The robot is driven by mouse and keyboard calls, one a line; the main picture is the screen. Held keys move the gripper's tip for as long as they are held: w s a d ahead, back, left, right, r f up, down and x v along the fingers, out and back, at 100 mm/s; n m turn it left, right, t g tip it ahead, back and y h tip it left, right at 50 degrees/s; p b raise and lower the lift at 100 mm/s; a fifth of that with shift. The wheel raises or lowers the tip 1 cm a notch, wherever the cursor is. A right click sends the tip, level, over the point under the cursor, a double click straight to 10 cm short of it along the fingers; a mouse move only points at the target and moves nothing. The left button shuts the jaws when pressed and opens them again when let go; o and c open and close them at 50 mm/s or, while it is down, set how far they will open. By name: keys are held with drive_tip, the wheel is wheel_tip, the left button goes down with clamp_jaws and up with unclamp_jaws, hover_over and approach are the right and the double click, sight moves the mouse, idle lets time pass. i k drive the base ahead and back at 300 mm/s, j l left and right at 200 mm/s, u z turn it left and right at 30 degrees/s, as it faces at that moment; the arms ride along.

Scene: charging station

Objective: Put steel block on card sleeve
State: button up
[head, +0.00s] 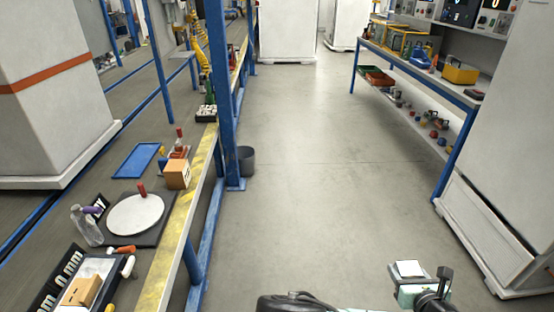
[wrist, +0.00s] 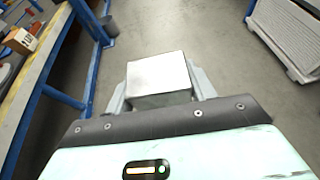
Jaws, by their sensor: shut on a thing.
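My gripper (wrist: 160,92) is shut on a steel block (wrist: 158,74), a pale grey box-shaped piece between its two fingers. In the head view the block (head: 408,268) shows at the bottom right, held over the open floor, away from the bench. I cannot tell for sure which thing is the card sleeve. Two brown card-like boxes are on the left bench: one near its edge (head: 177,174), and one at the bottom left (head: 80,291). My gripper is well to the right of both.
The left bench (head: 165,262) has a yellow-striped edge and blue posts (head: 229,90). It holds a white disc (head: 135,214), a clear bottle (head: 86,226) and a blue tray (head: 136,160). A dark bin (head: 246,160) stands beside it. The middle floor is clear.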

sight(76, 291)
drive_tip(key=i+u, duration=0.4)
drive_tip(key=i+l+u, duration=0.2)
drive_tip(key=i+u, duration=0.2)
drive_tip(key=i+l+u, duration=0.5)
drive_tip(key=u, duration=0.3)
drive_tip(key=i+l+u, duration=0.25)
drive_tip(key=u, duration=0.25)
drive_tip(key=i+l+u, duration=0.3)
drive_tip(key=u, duration=0.15)
drive_tip(key=i, duration=0.25)
